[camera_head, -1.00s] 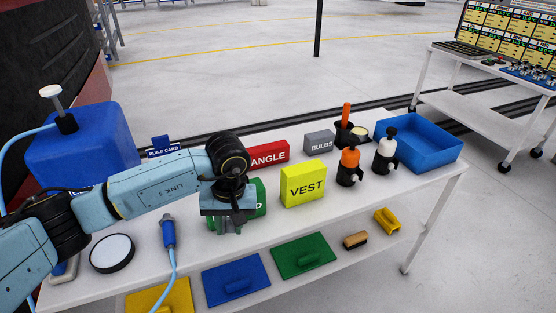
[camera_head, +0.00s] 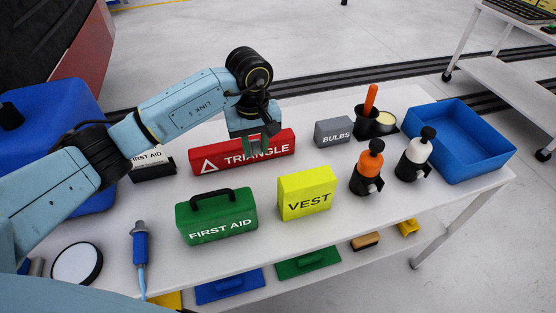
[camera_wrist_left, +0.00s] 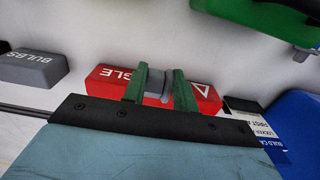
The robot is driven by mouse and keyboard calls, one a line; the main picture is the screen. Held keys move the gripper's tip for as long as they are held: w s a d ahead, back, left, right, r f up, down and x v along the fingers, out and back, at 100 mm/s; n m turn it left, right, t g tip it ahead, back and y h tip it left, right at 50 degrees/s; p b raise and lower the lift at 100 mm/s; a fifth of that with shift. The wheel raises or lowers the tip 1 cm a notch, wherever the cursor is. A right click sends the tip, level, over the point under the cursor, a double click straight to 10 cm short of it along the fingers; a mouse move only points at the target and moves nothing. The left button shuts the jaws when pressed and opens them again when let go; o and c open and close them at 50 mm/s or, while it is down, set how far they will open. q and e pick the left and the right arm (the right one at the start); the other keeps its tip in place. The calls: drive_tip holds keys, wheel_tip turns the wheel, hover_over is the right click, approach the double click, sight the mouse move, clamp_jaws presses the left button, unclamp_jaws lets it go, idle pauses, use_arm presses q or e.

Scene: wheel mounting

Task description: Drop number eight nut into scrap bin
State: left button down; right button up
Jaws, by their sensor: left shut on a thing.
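My left gripper (camera_head: 257,148) is above the white table, in front of the red TRIANGLE box (camera_head: 222,157). In the left wrist view its green fingers (camera_wrist_left: 161,98) are shut on a small grey metal piece, the nut (camera_wrist_left: 155,86), with the red box beyond them. Its number cannot be read, and in the head view the nut cannot be made out. A blue open bin (camera_head: 417,121) stands at the table's right end, well to the right of the gripper; no scrap label is visible on it. My right gripper is not in view.
Between gripper and bin are a grey BULBS box (camera_head: 333,133), a black holder with an orange handle (camera_head: 370,98), an orange bottle (camera_head: 367,172) and a white bottle (camera_head: 415,158). A green FIRST AID box (camera_head: 217,217) and yellow VEST box (camera_head: 306,194) stand nearer.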

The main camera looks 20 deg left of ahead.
use_arm(q)
wheel_tip(320, 180, down, 6)
drive_tip(key=shift+w+f, duration=0.1)
drive_tip(key=shift+f, duration=0.6)
wheel_tip(320, 180, down, 3)
drive_tip(key=shift+w+f+b, duration=0.1)
drive_tip(key=shift+f+b, duration=0.05)
drive_tip(key=shift+b, duration=0.2)
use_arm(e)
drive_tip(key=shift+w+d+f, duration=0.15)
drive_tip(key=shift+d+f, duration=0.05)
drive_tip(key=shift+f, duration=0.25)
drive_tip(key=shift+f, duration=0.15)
use_arm(q)
drive_tip(key=shift+f, duration=0.15)
drive_tip(key=c, duration=1.1)
unclamp_jaws()
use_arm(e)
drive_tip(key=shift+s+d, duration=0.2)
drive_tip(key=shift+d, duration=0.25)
